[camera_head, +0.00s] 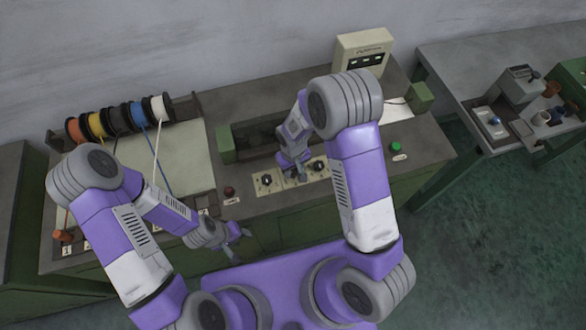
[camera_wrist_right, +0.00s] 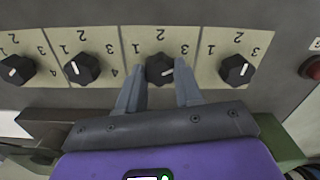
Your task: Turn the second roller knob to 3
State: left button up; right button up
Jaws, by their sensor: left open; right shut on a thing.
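The control panel has a row of black knobs on pale numbered plates. My right gripper (camera_head: 295,172) is on the second roller knob (camera_wrist_right: 160,69), with one finger on each side of it. In the head view the gripper hides this knob. Numbers 1, 2 and 3 show around it in the right wrist view, upside down. A pale mark on the knob faces roughly right there; its exact setting is unclear. The neighbouring knobs (camera_wrist_right: 236,70) and (camera_wrist_right: 82,68) stand free. My left gripper (camera_head: 238,236) is open and empty in front of the bench.
A red button (camera_head: 229,192) is left of the knobs and a green button (camera_head: 395,147) is right of them. Several coloured spools (camera_head: 120,118) stand at the back left. A pale display box (camera_head: 362,55) stands behind. A second table (camera_head: 450,65) is at the right.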

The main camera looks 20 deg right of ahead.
aim_at(293, 171)
jog(key=shift+n, duration=0.4)
jog(key=o, duration=1)
jog(key=shift+o, duration=0.2)
jog(key=shift+r, duration=0.15)
notch_tip(293, 171, up, 7)
jog(key=shift+r, duration=0.2)
